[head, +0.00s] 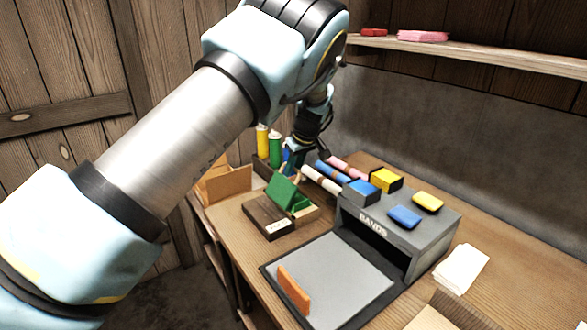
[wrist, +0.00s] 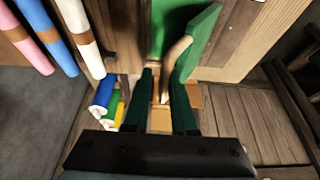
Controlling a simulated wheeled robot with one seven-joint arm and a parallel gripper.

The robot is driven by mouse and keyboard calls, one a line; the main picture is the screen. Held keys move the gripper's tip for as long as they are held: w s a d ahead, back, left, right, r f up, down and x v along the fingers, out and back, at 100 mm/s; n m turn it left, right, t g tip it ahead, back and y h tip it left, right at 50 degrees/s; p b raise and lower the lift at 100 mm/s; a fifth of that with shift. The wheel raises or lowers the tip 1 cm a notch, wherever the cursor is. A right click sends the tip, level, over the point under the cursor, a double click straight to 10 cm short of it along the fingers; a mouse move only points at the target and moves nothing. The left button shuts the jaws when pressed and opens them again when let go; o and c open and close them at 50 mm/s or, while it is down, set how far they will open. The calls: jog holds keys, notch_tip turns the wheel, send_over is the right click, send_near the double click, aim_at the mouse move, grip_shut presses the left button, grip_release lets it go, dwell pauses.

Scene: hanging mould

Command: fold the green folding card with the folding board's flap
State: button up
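The green card (head: 283,190) is on a small wooden board (head: 268,216) with a dark wood part and a pale label. Part of the card stands tilted up. In the wrist view the green card (wrist: 200,42) shows a flat part and a raised, slanted part. A tan, rounded wooden piece (wrist: 175,56) stands against the raised part; it may be the flap's handle. My gripper (head: 291,168) is just behind the board. In the wrist view my gripper (wrist: 163,85) has a gap between its dark green fingers, close to the tan piece. I cannot tell whether they touch it.
A grey box marked BANDS (head: 400,232) stands to the right, with coloured blocks on top. A grey panel (head: 335,270) with an orange piece (head: 294,290) lies in front. Rolls (head: 325,178) and upright bottles (head: 275,148) are near my gripper. White papers (head: 461,268) lie at right.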

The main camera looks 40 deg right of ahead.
jog(key=shift+a+f, duration=0.35)
jog(key=b+v, duration=0.3)
jog(key=v, duration=0.8)
jog(key=shift+d+r, duration=0.25)
jog(key=shift+d, duration=0.05)
dwell(0.3)
